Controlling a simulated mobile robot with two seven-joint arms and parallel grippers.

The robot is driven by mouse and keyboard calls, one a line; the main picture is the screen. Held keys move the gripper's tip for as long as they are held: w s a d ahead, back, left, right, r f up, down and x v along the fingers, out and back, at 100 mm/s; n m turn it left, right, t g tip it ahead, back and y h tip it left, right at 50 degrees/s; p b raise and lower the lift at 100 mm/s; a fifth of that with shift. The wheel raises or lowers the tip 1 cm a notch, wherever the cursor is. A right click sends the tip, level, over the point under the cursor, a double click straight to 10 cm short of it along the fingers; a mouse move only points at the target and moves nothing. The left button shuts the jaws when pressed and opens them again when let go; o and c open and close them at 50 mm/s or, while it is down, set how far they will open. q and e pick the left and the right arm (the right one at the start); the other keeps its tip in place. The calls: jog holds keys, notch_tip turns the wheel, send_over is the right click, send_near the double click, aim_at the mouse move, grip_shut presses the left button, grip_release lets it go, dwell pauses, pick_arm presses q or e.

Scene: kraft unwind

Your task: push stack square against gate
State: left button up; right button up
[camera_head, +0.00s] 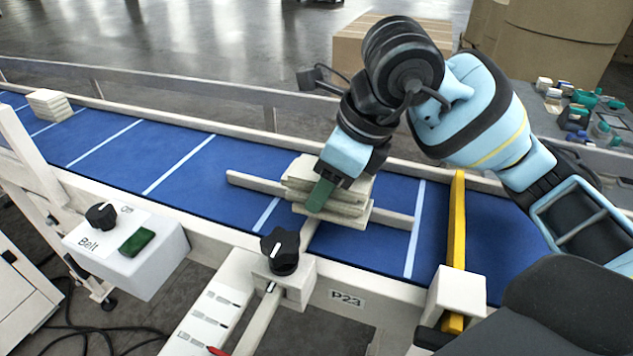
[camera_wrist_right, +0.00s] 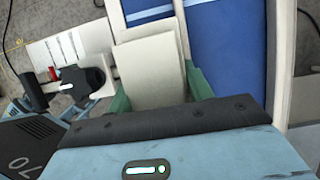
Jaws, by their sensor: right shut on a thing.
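The stack (camera_head: 345,207) of pale, flat pieces sits on the blue belt, its layers unevenly lined up. My right gripper (camera_head: 320,194) is over it from above, its green fingers shut on the stack; in the right wrist view the stack (camera_wrist_right: 152,62) lies between the green fingers. A yellow bar (camera_head: 457,225), which looks like the gate, crosses the belt to the right of the stack, with a clear gap between. A pale rail (camera_head: 255,183) runs along the belt by the stack, showing on both sides of it. My left gripper is not in view.
Another small pale stack (camera_head: 49,105) sits at the belt's far left. A black knob (camera_head: 280,247) and a belt switch box (camera_head: 125,250) stand along the near edge. A cardboard box (camera_head: 350,50) and a side table with bottles are behind the belt.

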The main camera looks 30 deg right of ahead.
jog(key=d+p, duration=0.1)
jog(key=d, duration=1)
jog(key=w+d+p, duration=0.1)
jog(key=d, duration=0.5)
jog(key=shift+d+p, duration=0.2)
jog(key=shift+p, duration=0.15)
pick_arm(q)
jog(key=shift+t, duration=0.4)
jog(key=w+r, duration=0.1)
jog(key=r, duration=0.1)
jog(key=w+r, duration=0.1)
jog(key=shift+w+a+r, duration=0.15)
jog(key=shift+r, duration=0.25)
pick_arm(e)
jog(key=shift+f, duration=0.1)
jog(key=shift+f+b, duration=0.75)
jog(key=shift+f, duration=0.75)
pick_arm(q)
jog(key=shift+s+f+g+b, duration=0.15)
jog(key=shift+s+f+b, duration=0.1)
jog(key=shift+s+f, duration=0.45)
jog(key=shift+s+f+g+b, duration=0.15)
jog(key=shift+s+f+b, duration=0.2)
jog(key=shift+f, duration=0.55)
pick_arm(e)
jog(key=shift+f, duration=0.85)
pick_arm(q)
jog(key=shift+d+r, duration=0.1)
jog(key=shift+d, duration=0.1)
